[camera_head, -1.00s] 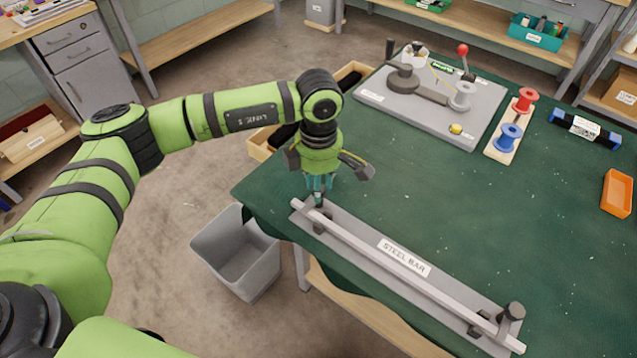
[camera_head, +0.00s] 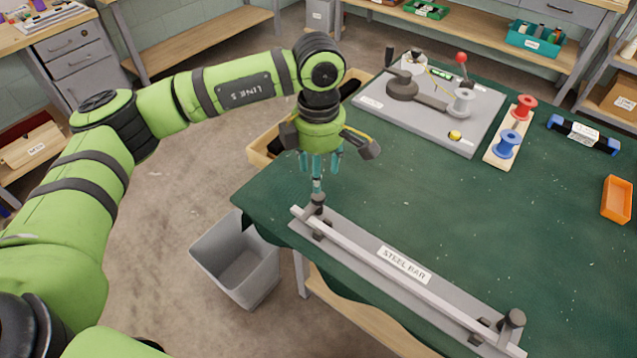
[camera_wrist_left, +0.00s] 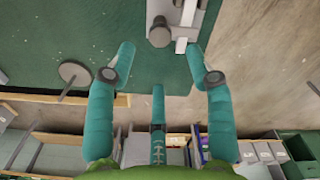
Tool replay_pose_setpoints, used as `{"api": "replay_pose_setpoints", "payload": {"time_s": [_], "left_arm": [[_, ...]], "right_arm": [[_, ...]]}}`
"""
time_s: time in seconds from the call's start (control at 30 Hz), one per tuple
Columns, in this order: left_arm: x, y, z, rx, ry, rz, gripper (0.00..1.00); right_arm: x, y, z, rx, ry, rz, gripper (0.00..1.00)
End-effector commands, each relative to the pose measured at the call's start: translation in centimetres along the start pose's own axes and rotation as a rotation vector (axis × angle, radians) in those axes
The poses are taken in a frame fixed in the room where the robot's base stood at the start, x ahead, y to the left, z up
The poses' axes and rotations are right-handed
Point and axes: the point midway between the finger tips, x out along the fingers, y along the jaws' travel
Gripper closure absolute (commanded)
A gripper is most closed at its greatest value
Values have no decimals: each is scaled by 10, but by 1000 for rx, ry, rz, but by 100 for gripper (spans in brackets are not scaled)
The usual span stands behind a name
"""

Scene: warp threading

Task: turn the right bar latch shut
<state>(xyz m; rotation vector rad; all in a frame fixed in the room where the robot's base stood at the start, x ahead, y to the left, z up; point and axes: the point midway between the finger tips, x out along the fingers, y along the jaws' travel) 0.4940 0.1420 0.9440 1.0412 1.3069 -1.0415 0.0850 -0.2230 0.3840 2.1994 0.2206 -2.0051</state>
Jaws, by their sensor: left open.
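The steel bar (camera_head: 365,255) lies on a grey base plate (camera_head: 440,290) along the table's near edge. The right latch, with a dark round knob (camera_head: 512,319), stands at the bar's right end; whether it is turned across the bar is too small to tell. The left latch knob (camera_head: 317,203) stands at the bar's left end. My left gripper (camera_head: 318,175) is open and empty, pointing down just above the left knob. In the left wrist view its spread fingers (camera_wrist_left: 160,70) are apart from the left knob (camera_wrist_left: 160,34). My right gripper is not visible.
A grey board with a crank and red-topped lever (camera_head: 430,105) stands at the back. A spool rack with red and blue spools (camera_head: 508,135) is right of it. An orange tray (camera_head: 617,198) is at far right. The green tabletop (camera_head: 420,200) between is clear. A grey bin (camera_head: 235,260) stands below.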

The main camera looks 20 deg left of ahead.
Motion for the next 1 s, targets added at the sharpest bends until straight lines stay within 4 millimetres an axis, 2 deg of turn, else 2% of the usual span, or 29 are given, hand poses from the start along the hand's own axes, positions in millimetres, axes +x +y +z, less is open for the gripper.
{"api": "replay_pose_setpoints", "payload": {"time_s": [0.1,0.3,0.87,1.0], "left_arm": [[-24,0,1,0,-2,4,47],[-47,0,0,-1,0,0,47],[-52,0,0,0,0,-1,47],[-51,0,0,1,0,-1,47]], "right_arm": [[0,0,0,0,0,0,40],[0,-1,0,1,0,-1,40],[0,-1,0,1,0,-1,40],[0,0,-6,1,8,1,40]]}}
